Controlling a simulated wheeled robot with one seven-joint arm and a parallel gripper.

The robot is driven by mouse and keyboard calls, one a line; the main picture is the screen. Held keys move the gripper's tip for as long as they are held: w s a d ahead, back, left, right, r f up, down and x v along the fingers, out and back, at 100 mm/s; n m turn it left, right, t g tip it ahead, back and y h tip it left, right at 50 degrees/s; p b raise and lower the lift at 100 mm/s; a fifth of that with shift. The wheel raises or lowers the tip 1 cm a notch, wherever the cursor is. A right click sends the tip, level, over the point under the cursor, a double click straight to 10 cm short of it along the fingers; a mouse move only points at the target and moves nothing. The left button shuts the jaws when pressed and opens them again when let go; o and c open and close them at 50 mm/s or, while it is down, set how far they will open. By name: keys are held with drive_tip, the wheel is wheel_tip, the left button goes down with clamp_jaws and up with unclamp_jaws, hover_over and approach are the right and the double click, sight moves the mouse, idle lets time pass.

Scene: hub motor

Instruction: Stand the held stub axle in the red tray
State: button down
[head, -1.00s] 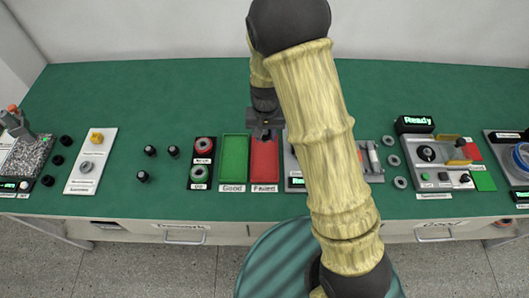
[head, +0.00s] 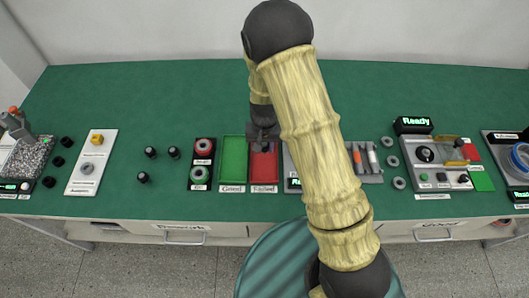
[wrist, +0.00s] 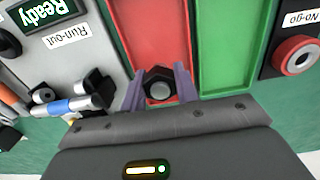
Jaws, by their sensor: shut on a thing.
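My gripper (wrist: 160,90) is shut on the stub axle (wrist: 159,88). In the wrist view the axle shows end-on, as a dark collar with a grey round end between the two fingers. The red tray (wrist: 153,25) lies under and beyond the axle in the wrist view. In the head view my gripper (head: 264,139) is over the red tray (head: 263,175), in its upper half. The axle is too small there to make out clearly. I cannot tell whether it touches the tray floor.
The green tray (head: 232,160) adjoins the red tray on its left. Left of it is a gauge stand with red and green rings (head: 202,164). The run-out station (wrist: 75,50) stands on the red tray's other side. Several black parts (head: 151,152) stand further left.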

sight(264, 153)
drive_tip(key=shift+f, duration=2.1)
drive_tip(key=shift+f, duration=0.15)
drive_tip(key=c, duration=1.1)
unclamp_jaws()
drive_tip(key=shift+o, duration=0.2)
wheel_tip(264, 153, up, 12)
drive_tip(key=shift+r+b, duration=0.2)
drive_tip(key=shift+b, duration=0.25)
